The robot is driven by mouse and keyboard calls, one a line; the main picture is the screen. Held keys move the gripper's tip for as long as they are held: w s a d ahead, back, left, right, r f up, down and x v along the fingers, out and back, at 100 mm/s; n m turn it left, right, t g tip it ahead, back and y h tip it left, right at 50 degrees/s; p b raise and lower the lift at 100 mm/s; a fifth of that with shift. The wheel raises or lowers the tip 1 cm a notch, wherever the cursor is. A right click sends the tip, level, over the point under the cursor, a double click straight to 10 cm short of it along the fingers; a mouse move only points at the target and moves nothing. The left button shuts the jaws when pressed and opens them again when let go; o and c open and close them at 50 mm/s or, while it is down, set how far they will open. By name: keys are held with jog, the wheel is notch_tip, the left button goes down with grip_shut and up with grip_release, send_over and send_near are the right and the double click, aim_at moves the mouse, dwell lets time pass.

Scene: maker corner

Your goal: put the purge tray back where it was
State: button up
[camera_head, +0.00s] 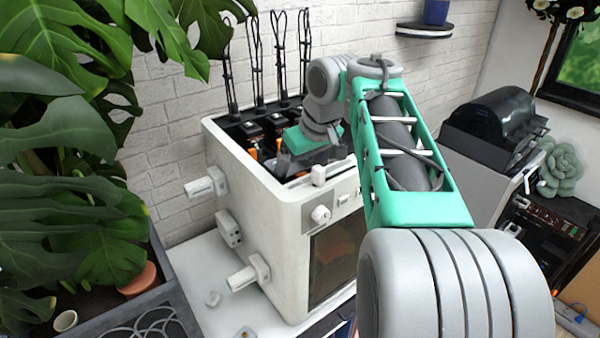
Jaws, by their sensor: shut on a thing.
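My gripper (286,165) is at the open top of a white box-shaped machine (260,215), near its front rim. It reaches in from the right and points down and left. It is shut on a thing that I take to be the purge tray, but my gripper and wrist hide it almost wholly. I cannot make out the tray's shape, or whether it touches the machine. Dark parts with orange pieces (253,153) sit inside the machine top beside my gripper.
Tall black looped stems (256,60) rise behind the machine's open top. White fittings (205,184) stick out of its left side. Large plant leaves (50,130) crowd the left. A black-lidded machine (495,115) stands at right. A small shelf (424,30) hangs on the wall.

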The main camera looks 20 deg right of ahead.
jog(key=shift+f, duration=0.1)
jog(key=shift+f, duration=0.15)
jog(key=o, duration=1.2)
jog(key=shift+r, duration=0.2)
jog(key=p+v, duration=0.5)
jog(key=v, duration=0.7)
